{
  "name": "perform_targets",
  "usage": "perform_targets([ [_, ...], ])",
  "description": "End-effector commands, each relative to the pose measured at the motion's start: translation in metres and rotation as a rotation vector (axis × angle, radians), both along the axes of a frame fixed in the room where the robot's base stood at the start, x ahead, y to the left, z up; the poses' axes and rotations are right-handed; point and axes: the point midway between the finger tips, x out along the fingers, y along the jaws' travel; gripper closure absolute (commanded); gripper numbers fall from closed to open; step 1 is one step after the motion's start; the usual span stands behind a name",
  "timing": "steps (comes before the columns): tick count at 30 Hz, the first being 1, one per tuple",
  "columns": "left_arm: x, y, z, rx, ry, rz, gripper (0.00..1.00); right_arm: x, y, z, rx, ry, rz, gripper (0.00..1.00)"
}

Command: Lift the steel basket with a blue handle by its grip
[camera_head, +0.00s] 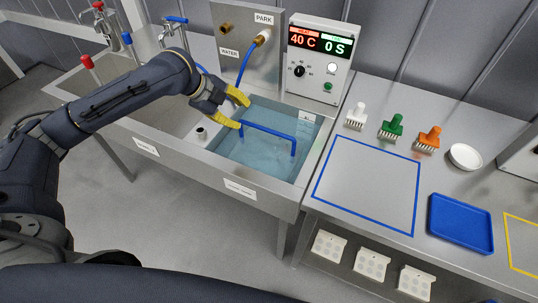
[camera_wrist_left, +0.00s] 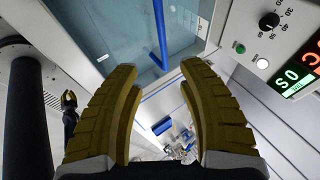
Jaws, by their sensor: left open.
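The blue handle (camera_head: 268,131) stands up out of the water in the steel sink at the centre of the head view. Its top bar runs level and a post goes down at its right end. The basket body is under the water and I cannot make it out. My left gripper (camera_head: 241,112) is open, with its yellow fingers near the handle's left end; I cannot tell whether they touch it. In the left wrist view a blue bar (camera_wrist_left: 160,35) runs down towards the gap between my open fingers (camera_wrist_left: 160,70). My right gripper does not show clearly.
A control box (camera_head: 318,58) reading 40 C and 0 S stands behind the sink. A steel panel (camera_head: 235,45) with a blue hose is to its left. On the right table are a blue-outlined area (camera_head: 368,185), several coloured brush-like tools, a white dish (camera_head: 465,157) and a blue tray (camera_head: 461,222).

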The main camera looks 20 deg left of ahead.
Motion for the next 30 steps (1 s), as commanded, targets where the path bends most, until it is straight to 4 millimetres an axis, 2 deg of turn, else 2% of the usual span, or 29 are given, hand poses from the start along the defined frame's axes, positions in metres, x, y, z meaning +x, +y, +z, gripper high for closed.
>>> perform_targets([
  [9, 0.024, -0.027, -0.049, -0.004, 0.005, 0.0, 0.6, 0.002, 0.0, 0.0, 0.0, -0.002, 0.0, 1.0],
  [15, 0.037, -0.038, -0.071, -0.003, 0.003, 0.002, 0.6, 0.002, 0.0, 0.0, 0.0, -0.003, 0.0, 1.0],
  [30, 0.053, -0.053, -0.097, -0.005, 0.003, 0.001, 0.6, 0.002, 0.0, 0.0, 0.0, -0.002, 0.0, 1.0],
])
